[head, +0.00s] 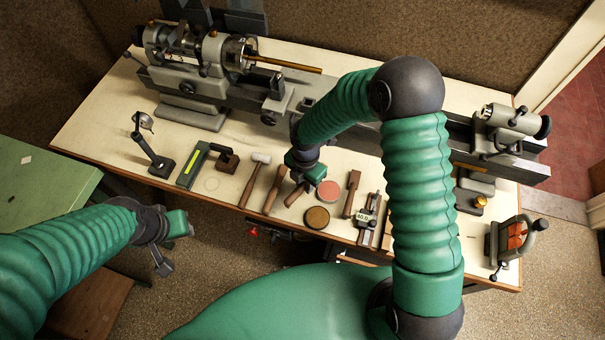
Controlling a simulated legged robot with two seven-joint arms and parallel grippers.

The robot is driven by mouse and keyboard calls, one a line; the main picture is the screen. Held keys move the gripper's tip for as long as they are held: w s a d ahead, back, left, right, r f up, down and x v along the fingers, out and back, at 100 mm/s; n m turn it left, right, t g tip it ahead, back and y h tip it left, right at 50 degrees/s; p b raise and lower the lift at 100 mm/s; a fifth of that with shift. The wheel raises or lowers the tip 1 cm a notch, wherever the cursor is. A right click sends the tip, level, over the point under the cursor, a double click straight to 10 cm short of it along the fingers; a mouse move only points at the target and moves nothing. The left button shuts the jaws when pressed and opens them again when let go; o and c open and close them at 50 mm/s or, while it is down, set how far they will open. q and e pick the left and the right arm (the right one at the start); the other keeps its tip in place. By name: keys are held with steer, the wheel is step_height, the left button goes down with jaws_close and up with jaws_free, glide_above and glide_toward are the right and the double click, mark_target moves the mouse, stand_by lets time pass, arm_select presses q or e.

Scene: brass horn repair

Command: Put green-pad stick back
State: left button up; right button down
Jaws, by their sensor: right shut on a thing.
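My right gripper (300,178) is over the middle of the bench and shut on a brown wooden stick (296,195). The stick's lower end shows below the gripper, at or just above the bench top. Its other end is hidden by the gripper, so I cannot see a green pad on it. A similar wooden stick (275,190) lies just left of it. A pink-red round disc (328,191) and a brown round disc (317,217) are to its right. My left gripper (163,262) hangs over the floor in front of the bench; its jaw opening is unclear.
A hammer (256,178), a green tool with a yellow strip (192,165) and a small stand (150,150) are to the left. A lathe (190,80) runs along the back.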

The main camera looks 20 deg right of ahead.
steer(key=w, duration=0.4)
steer(key=shift+f+p, duration=0.15)
steer(key=shift+p, duration=0.2)
steer(key=shift+w+f, duration=0.1)
steer(key=shift+f, duration=0.1)
step_height(320, 180, down, 3)
steer(key=shift+d+r+p, duration=0.1)
steer(key=shift+r+p, duration=0.1)
steer(key=shift+p, duration=0.25)
steer(key=shift+d+f, duration=0.1)
steer(key=shift+f, duration=0.25)
steer(key=shift+f, duration=0.1)
steer(key=c, duration=1.2)
jaws_free()
